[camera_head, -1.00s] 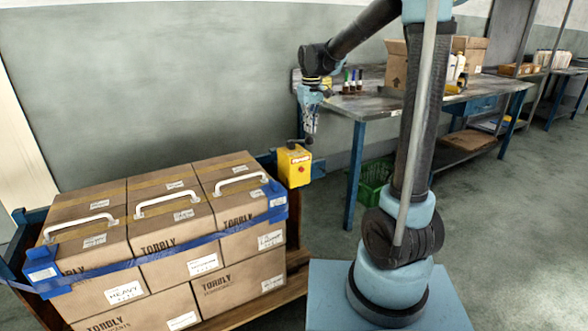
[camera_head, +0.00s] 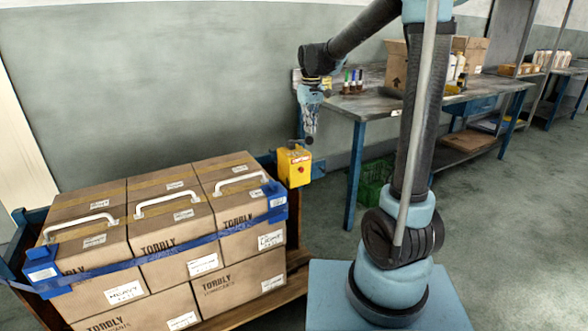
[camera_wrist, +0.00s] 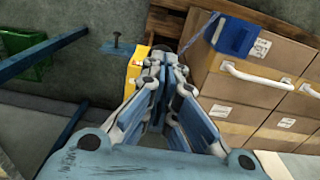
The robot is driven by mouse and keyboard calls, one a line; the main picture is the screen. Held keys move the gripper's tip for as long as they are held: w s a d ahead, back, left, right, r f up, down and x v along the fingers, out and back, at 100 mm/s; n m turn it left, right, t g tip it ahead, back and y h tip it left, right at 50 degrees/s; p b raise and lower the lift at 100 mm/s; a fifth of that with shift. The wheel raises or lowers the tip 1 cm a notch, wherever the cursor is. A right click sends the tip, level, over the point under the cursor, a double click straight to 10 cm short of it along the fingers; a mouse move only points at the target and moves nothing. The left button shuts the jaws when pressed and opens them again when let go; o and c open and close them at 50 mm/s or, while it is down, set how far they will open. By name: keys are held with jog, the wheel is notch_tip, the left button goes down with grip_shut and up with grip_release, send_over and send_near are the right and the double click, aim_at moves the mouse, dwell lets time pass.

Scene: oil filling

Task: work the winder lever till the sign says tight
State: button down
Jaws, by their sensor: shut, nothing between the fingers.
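The winder is a yellow box (camera_head: 294,168) at the cart's right end, beside the carton stack. It has a small sign with red lettering, too small to read, and a red spot on its side. A dark lever end shows at its top. My gripper (camera_head: 308,138) points down just above the winder, fingers shut with nothing between them. In the wrist view, my gripper (camera_wrist: 165,75) hides part of the yellow winder (camera_wrist: 134,68). Whether the fingertips touch the lever, I cannot tell. A blue strap (camera_head: 155,258) runs around the cartons.
Stacked cartons (camera_head: 175,230) with white handles fill the cart to the left. A workbench (camera_head: 375,106) with bottles and boxes stands behind on the right. A green crate (camera_head: 374,183) is under it. Open floor lies to the right.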

jog(key=shift+f, duration=0.1)
jog(key=shift+s+d+f, duration=0.5)
jog(key=shift+s+f, duration=0.2)
jog(key=shift+f, duration=3.85)
jog(key=shift+w+a+r, duration=0.2)
jog(key=shift+w+r, duration=0.05)
jog(key=shift+r, duration=1.95)
jog(key=shift+w+a+r, duration=0.2)
jog(key=shift+w+r, duration=0.1)
jog(key=shift+r, duration=1.85)
jog(key=shift+w+a+r, duration=0.2)
jog(key=shift+w+r, duration=0.05)
jog(key=shift+r, duration=1.95)
jog(key=shift+s+d+f, duration=0.1)
jog(key=shift+f, duration=1.8)
jog(key=shift+f, duration=0.15)
